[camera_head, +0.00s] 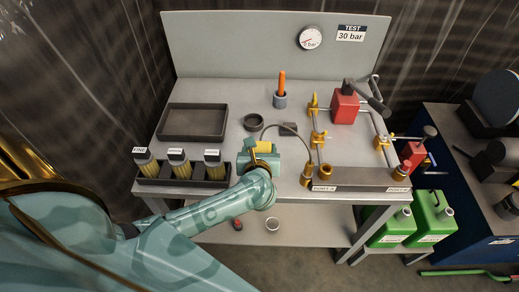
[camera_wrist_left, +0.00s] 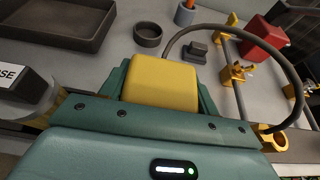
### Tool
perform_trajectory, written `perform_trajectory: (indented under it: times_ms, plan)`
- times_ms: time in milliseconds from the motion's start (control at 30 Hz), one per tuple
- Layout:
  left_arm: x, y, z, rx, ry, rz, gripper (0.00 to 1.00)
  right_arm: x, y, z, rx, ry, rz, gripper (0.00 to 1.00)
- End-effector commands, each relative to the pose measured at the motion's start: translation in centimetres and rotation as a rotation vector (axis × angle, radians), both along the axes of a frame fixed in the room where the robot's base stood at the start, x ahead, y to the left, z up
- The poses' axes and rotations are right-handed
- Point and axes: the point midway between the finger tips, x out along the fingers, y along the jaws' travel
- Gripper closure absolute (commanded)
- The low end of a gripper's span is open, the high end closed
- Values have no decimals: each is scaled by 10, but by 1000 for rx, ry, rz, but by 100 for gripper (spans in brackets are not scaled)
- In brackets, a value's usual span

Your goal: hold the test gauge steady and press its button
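A yellow block (camera_wrist_left: 162,82), apparently the body of the test gauge, sits between the two teal fingers of my left gripper (camera_wrist_left: 162,88) in the left wrist view. The fingers touch its sides, and the gripper looks shut on it. In the head view the yellow block (camera_head: 264,147) shows at the tip of my left gripper (camera_head: 259,160), over the table's front edge. A dark hose (camera_wrist_left: 292,72) arcs from behind the block towards a brass fitting (camera_wrist_left: 274,139) on the right. I see no button; the block's front and lower part are hidden. My right gripper is not in view.
The grey table (camera_head: 225,92) holds an empty dark tray (camera_head: 193,107), a bin of yellow-filled jars (camera_head: 184,181), a black ring (camera_head: 253,122), an orange-handled tool in a cup (camera_head: 280,100) and a red pump (camera_head: 344,106) among pipes. A round dial (camera_head: 310,38) hangs on the back panel.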

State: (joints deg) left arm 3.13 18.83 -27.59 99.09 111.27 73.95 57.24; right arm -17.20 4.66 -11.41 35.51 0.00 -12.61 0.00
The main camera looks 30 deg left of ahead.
Motion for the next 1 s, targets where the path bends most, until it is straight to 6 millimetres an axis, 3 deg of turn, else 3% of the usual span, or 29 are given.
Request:
perform_trajectory:
  times_ms: [33,100,1000]
  plan:
    - [0,0,0,0,0,0,57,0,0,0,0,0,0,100]
    - [0,0,0,0,0,0,71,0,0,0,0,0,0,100]
    - [0,0,0,0,0,0,71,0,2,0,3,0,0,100]
